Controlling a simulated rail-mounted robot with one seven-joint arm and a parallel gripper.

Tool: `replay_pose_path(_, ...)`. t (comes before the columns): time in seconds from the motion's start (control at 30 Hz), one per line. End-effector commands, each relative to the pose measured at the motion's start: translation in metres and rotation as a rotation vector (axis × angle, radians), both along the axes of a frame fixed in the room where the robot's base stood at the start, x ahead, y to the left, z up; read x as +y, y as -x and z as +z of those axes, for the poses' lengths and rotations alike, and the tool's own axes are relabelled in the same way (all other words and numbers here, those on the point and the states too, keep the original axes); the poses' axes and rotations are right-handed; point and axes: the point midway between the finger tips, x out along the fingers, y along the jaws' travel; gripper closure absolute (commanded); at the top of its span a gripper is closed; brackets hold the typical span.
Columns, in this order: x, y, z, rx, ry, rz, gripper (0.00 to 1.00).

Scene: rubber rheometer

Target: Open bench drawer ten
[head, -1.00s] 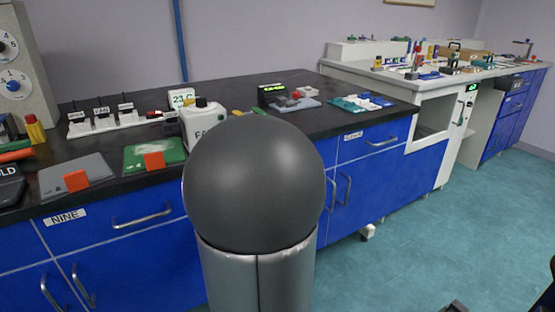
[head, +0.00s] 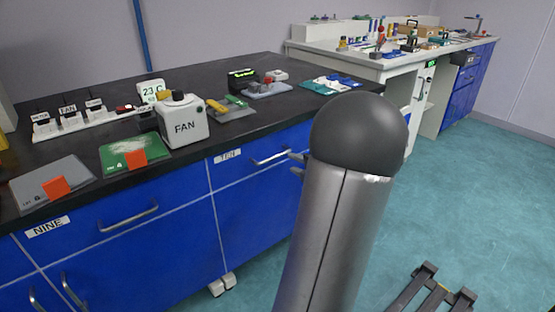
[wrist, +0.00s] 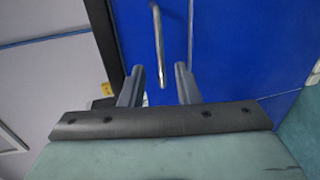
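Bench drawer ten (head: 240,172) is a blue drawer front under the black worktop, with a white label reading TEN (head: 228,156). It looks flush with the bench. Its metal bar handle (head: 270,160) shows to the right of the label. My gripper (head: 297,163) is at the right end of this handle, mostly hidden behind my arm. In the wrist view my gripper (wrist: 159,70) is open, its two fingers apart. The handle also shows there (wrist: 157,40), with one end between the fingertips. I cannot tell whether the fingers touch it.
Drawer nine (head: 110,225), with its label and handle, is to the left. The teal floor (head: 480,210) at right is mostly clear.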

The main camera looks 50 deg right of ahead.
Motion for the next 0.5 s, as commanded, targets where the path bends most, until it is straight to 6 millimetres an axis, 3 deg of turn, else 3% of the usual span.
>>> replay_pose_path(0.3, -0.016, -0.064, -0.015, -0.001, -0.001, 0.001, 0.7)
replay_pose_path(0.5, -0.022, -0.086, -0.019, 0.0, -0.001, -0.001, 0.7)
